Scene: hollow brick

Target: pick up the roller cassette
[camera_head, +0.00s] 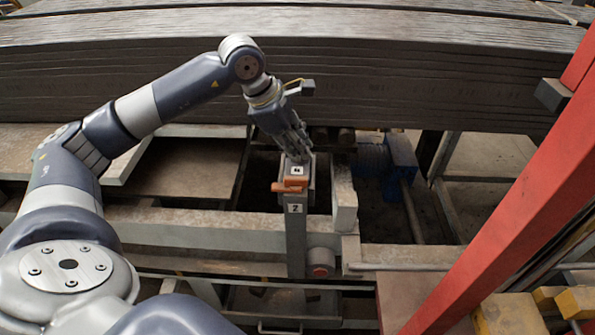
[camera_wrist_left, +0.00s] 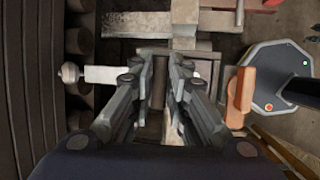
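What appears to be the roller cassette is a grey block with a white marker label (camera_head: 297,171) on top, beside an orange handle (camera_head: 289,186). It sits at the head of a grey upright post (camera_head: 296,238) that carries a second label. My left gripper (camera_head: 302,155) points down just above and behind the block. In the wrist view, the left gripper (camera_wrist_left: 160,60) has its fingers apart, with a narrow grey-brown piece between them. The orange handle (camera_wrist_left: 240,97) lies right of the fingers. Contact with the block cannot be told. My right gripper is not in view.
A long stack of dark beams (camera_head: 400,60) runs across behind the arm. A red beam (camera_head: 510,210) slants along the right side. A pale block (camera_head: 344,200) stands close right of the cassette. A blue machine (camera_head: 400,155) sits farther right, with a dark pit around the post.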

